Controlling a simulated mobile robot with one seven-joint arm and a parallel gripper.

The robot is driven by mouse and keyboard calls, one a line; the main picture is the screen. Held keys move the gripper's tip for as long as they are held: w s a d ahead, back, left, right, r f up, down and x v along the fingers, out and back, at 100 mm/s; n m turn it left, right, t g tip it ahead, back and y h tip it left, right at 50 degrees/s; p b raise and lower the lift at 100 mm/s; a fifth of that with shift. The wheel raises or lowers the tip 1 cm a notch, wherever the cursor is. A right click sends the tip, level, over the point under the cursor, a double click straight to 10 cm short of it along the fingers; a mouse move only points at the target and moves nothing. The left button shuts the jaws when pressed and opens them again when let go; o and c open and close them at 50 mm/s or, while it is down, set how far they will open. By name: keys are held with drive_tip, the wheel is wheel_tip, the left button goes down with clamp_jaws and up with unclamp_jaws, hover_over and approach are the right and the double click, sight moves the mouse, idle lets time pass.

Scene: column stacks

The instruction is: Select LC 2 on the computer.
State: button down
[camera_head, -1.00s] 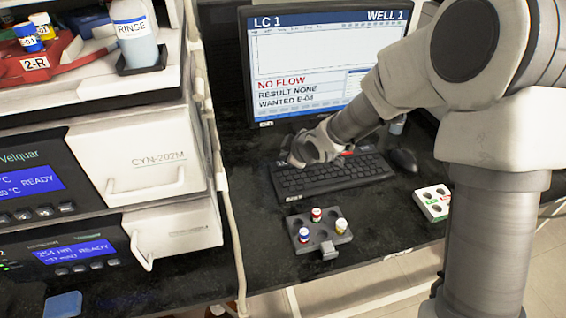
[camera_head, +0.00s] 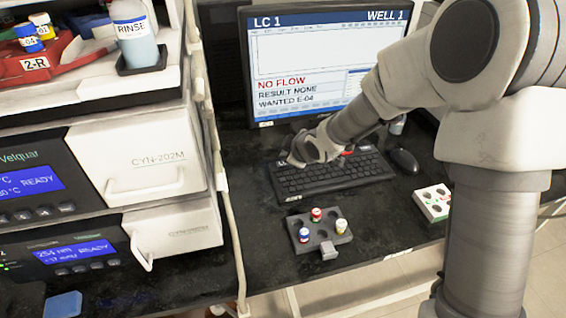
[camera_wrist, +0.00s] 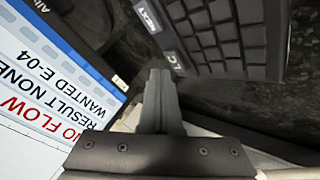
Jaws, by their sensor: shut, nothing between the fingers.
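The computer monitor (camera_head: 300,60) reads LC 1, WELL 1, NO FLOW, RESULT NONE and WANTED E-04. Its screen also shows, tilted, in the wrist view (camera_wrist: 40,75). The black keyboard (camera_head: 335,177) lies on the bench in front of it. In the wrist view a pale key marked LC (camera_wrist: 176,60), its label partly hidden, and another pale lettered key (camera_wrist: 149,15) sit along the keyboard's edge. My gripper (camera_head: 289,161) is shut and empty at the keyboard's far left corner. Its fingertips (camera_wrist: 159,75) appear close beside the LC key; I cannot tell whether they touch it.
A dark vial rack (camera_head: 320,236) with several capped vials stands in front of the keyboard. A mouse (camera_head: 404,161) and a white rack (camera_head: 433,203) are to the right. Instruments (camera_head: 150,165) and a RINSE bottle (camera_head: 135,40) stand at the left.

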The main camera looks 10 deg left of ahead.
drive_tip(key=shift+f, duration=0.1)
drive_tip(key=shift+f+b, duration=0.35)
drive_tip(key=shift+b, duration=0.1)
drive_tip(key=shift+f+b, duration=0.45)
idle(0.6)
drive_tip(key=shift+r, duration=0.1)
drive_tip(key=shift+r+p, duration=0.75)
wheel_tip(320, 180, up, 5)
drive_tip(key=p, duration=0.4)
idle(1.8)
